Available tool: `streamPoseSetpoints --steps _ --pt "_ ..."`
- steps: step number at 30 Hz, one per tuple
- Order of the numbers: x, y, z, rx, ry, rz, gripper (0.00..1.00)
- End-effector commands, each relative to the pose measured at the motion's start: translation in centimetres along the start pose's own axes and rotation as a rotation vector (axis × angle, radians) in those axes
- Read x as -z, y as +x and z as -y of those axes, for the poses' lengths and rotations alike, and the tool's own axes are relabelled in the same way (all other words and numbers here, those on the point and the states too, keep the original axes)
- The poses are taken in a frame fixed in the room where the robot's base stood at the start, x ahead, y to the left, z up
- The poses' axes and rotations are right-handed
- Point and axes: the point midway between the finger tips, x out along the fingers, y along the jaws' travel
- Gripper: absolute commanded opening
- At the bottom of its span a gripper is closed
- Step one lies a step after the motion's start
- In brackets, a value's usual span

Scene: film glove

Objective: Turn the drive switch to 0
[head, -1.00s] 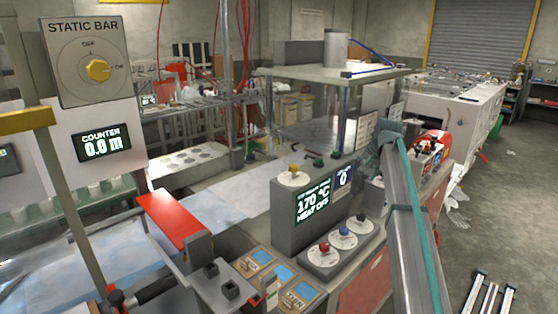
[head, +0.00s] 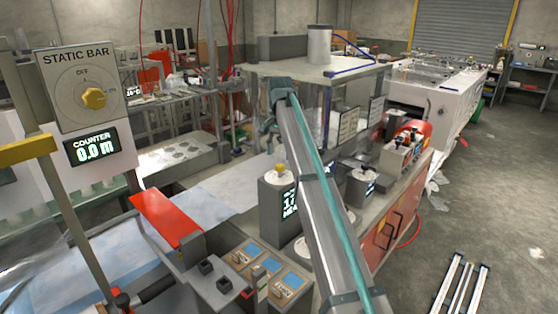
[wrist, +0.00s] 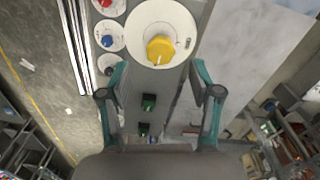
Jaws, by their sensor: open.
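In the wrist view a faceted yellow knob (wrist: 160,49) sits on a white round dial on a grey box. The dial's lettering is too small to read, so I cannot confirm that it is the drive switch. My gripper (wrist: 159,94) is open and empty, its fingers wide apart, with the knob ahead of and between them and not touched. In the head view my gripper (head: 272,118) is above and behind the box, and a yellow knob (head: 281,167) shows on the box top. My arm covers part of its display.
Red (wrist: 105,3), blue (wrist: 107,41) and black (wrist: 108,65) knobs lie beside the box. A STATIC BAR dial (head: 93,97) is at left. A smaller box (head: 362,187) stands right of my arm. A metal-topped frame stands behind.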

Motion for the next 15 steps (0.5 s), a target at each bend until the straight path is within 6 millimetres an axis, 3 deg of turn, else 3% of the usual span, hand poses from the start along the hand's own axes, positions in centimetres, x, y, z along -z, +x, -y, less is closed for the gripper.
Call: streamPoseSetpoints --steps 7,15 --pt "0.0 3.5 -0.1 0.0 0.0 0.0 0.64" --pt "0.0 5.0 0.0 0.002 -0.001 -0.001 0.64"
